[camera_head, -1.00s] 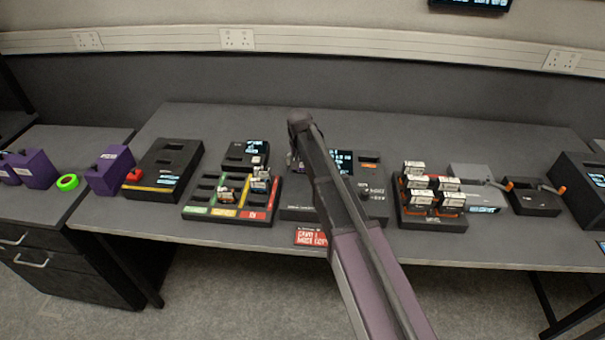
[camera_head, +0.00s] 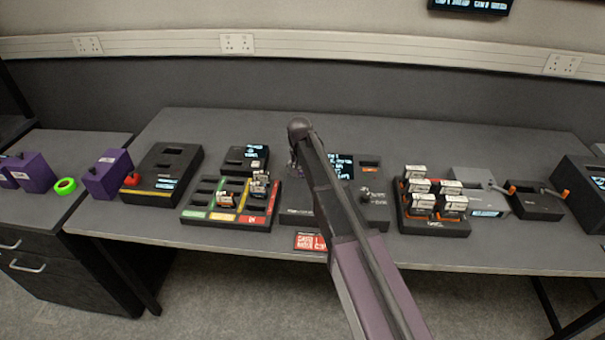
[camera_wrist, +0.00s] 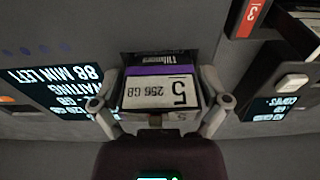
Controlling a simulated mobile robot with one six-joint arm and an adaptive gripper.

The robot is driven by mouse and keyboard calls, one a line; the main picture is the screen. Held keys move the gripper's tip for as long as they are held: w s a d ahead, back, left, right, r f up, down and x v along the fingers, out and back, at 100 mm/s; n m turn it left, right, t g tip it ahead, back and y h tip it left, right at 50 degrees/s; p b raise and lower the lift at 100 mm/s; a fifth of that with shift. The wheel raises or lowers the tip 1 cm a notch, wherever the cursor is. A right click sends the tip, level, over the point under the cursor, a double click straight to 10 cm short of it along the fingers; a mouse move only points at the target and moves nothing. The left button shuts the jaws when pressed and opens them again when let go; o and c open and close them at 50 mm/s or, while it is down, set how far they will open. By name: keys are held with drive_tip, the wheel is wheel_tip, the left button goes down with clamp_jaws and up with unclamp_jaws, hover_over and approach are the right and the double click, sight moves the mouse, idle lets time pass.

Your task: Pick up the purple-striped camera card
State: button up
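The purple-striped camera card (camera_wrist: 160,85) shows in the wrist view with its label upside down. It has a purple band, black brand print and a white label reading 5 and 256 GB. My gripper (camera_wrist: 160,98) has one finger at each side edge of the card and appears shut on it.
A slotted tray (camera_head: 205,215) with coloured strips holds a few cards. A small reader (camera_head: 235,165) stands behind it. A rack (camera_head: 432,228) full of cards stands to the right. A red sign (camera_head: 310,241) lies at the front edge. The back of the desk is clear.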

drive_tip(key=c, duration=0.7)
drive_tip(key=shift+r, duration=0.15)
drive_tip(key=shift+c, duration=0.2)
wheel_tip(320, 180, up, 10)
drive_tip(key=p, duration=1)
idle(0.4)
